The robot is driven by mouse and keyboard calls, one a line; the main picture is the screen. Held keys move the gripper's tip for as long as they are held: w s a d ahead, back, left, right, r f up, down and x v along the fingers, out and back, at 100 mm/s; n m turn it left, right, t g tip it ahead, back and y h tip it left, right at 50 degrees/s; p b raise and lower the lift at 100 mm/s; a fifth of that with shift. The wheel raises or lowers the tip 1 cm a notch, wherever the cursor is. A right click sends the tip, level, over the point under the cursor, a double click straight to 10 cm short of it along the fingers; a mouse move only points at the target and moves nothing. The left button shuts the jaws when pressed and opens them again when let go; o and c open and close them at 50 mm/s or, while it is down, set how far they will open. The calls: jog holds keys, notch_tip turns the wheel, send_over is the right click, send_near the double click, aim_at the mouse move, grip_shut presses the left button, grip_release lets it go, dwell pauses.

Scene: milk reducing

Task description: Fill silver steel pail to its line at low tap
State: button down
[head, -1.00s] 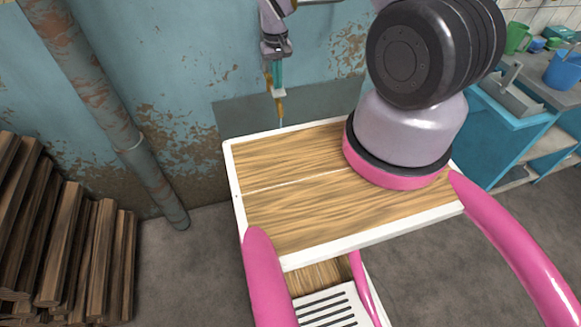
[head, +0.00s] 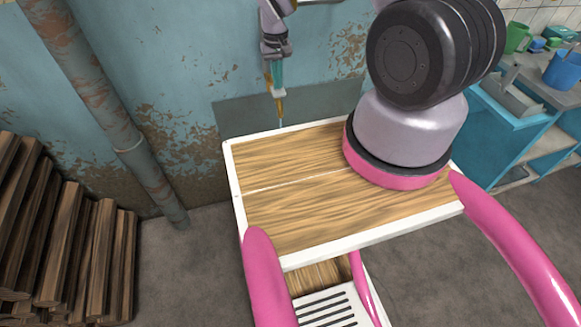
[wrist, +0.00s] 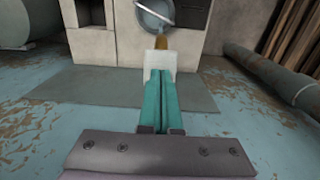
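My gripper (head: 278,93) points down in front of the blue wall, with its teal fingers close together and pale tips. It also shows in the wrist view (wrist: 159,68). A brass piece, apparently part of the low tap (wrist: 161,43), lies right at the fingertips; I cannot tell whether they grip it or only touch it. Just beyond, in the wrist view, a round bluish-silver vessel, apparently the pail (wrist: 150,21), sits by a pale block structure with a thin bar across it. The top edge cuts it off. Its line and water level cannot be made out. The head view does not show the pail.
My own tray-like wooden top and pink parts fill the middle of the head view. A rusty pipe (head: 128,145) runs down the wall at left, beside stacked timber (head: 75,245). A blue counter (head: 510,125) with a blue pail or jug (head: 563,70) stands at right.

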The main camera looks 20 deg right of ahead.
jog(key=shift+r, duration=0.15)
notch_tip(320, 180, up, 8)
dwell(0.9)
jog(key=s+d+r+m+t+y, duration=0.1)
jog(key=s+d+r+t, duration=0.1)
jog(key=r, duration=0.9)
jog(key=s+d+r+m+t+y, duration=0.1)
jog(key=s+r, duration=0.1)
jog(key=r, duration=1)
jog(key=s+d+r+m+t, duration=0.2)
jog(key=s+r+t, duration=0.2)
jog(key=s+r, duration=0.9)
jog(key=shift+s+d, duration=0.4)
jog(key=shift+s, duration=0.7)
